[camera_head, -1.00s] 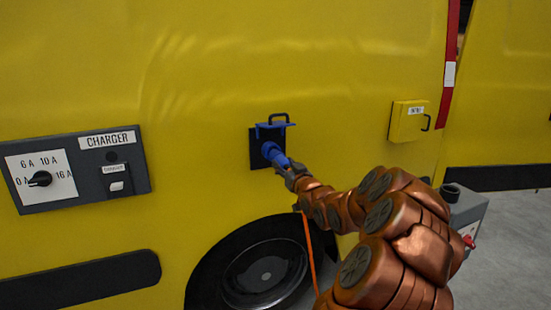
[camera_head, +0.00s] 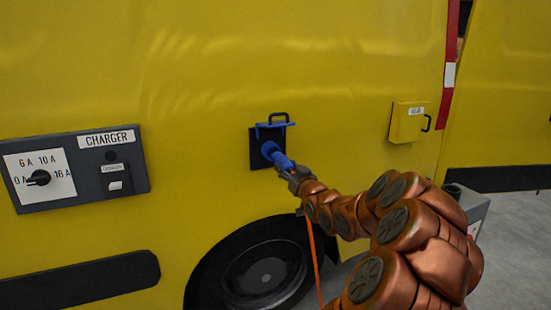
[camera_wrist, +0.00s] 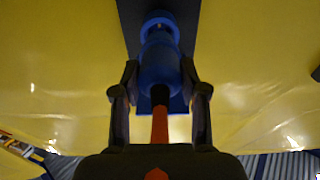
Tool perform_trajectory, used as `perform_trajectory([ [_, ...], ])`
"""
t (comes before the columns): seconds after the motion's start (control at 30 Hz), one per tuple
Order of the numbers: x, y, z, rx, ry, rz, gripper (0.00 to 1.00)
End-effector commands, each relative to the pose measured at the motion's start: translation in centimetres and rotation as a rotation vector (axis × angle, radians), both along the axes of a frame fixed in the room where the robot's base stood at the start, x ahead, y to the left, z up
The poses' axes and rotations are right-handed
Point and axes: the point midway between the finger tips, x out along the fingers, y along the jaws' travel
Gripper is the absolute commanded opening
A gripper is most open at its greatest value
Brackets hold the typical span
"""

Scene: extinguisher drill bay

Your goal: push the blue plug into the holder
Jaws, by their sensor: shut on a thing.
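The blue plug (camera_head: 280,158) points at a dark square plate (camera_head: 256,160) on the yellow vehicle side, below a raised blue flap (camera_head: 274,125). This fitting looks like the holder. My gripper (camera_head: 294,174) is shut on the plug's rear part. In the wrist view the plug (camera_wrist: 160,65) lies between both fingers (camera_wrist: 160,90), its round front end towards the dark plate (camera_wrist: 187,14). The plug covers the opening, so I cannot tell how deep it sits. An orange cable (camera_wrist: 160,125) runs back from the plug.
A charger panel (camera_head: 75,168) is on the vehicle at left. A small yellow box (camera_head: 408,122) is mounted at right. The wheel (camera_head: 255,275) is below the fitting. A grey unit (camera_head: 470,205) stands behind my arm at right.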

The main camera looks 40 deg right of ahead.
Motion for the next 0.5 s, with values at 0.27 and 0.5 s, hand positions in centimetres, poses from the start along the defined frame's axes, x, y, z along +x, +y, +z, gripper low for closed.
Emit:
perform_trajectory([
  [0.27, -1.4, 0.3, 0.0, -0.002, -0.004, -0.003, 0.01],
  [0.5, -2.3, 0.7, -0.2, -0.002, -0.002, -0.001, 0.01],
])
